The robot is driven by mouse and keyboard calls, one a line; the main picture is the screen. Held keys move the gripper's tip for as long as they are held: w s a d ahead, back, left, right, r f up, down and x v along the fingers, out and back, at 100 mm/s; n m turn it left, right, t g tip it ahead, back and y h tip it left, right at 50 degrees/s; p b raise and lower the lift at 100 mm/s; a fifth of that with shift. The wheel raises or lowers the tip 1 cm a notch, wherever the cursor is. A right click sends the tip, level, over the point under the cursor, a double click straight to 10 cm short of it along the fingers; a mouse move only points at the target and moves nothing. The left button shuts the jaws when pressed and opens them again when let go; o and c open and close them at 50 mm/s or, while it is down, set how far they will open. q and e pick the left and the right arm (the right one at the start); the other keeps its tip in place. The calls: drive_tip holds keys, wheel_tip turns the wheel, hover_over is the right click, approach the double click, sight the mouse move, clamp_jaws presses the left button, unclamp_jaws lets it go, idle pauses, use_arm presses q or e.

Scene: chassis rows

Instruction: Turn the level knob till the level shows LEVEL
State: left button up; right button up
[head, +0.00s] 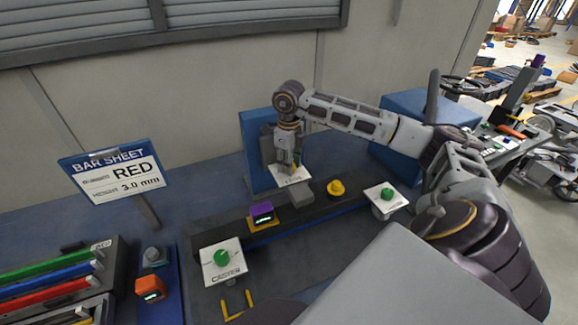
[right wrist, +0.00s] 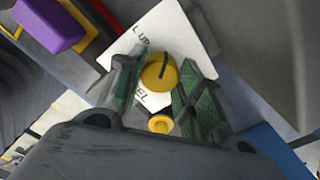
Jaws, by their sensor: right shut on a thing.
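The level knob (right wrist: 158,72) is yellow and round with a dark pointer line. It sits on a white plate (right wrist: 187,32) whose lettering is partly covered. My right gripper (right wrist: 162,82) has its green-padded fingers on either side of the knob, shut on it. In the head view my right gripper (head: 289,163) comes down over the same white plate (head: 291,179) and hides the knob. A purple box (head: 262,210) with a small green-lit display stands left of the plate; its text is too small to read. My left gripper is not in view.
Green knobs stand on white plates at the front (head: 222,257) and right (head: 387,194). A yellow button (head: 336,187) is right of my gripper. An orange box (head: 151,287) with a display and a bar rack (head: 55,280) are at left. Blue panels stand behind.

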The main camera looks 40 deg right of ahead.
drive_tip(key=shift+n+b, duration=0.4)
drive_tip(key=shift+n, duration=0.7)
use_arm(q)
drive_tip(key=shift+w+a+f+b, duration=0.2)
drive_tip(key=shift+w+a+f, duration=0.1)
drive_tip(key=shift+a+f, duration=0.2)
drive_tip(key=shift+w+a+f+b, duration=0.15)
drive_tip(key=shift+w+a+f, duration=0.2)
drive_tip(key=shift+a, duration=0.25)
use_arm(e)
drive_tip(key=shift+n, duration=1.1)
drive_tip(key=shift+r, duration=0.1)
drive_tip(key=o, duration=1)
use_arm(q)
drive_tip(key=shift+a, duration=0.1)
use_arm(e)
drive_tip(key=shift+o, duration=0.2)
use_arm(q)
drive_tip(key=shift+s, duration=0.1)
use_arm(e)
wheel_tip(320, 180, up, 12)
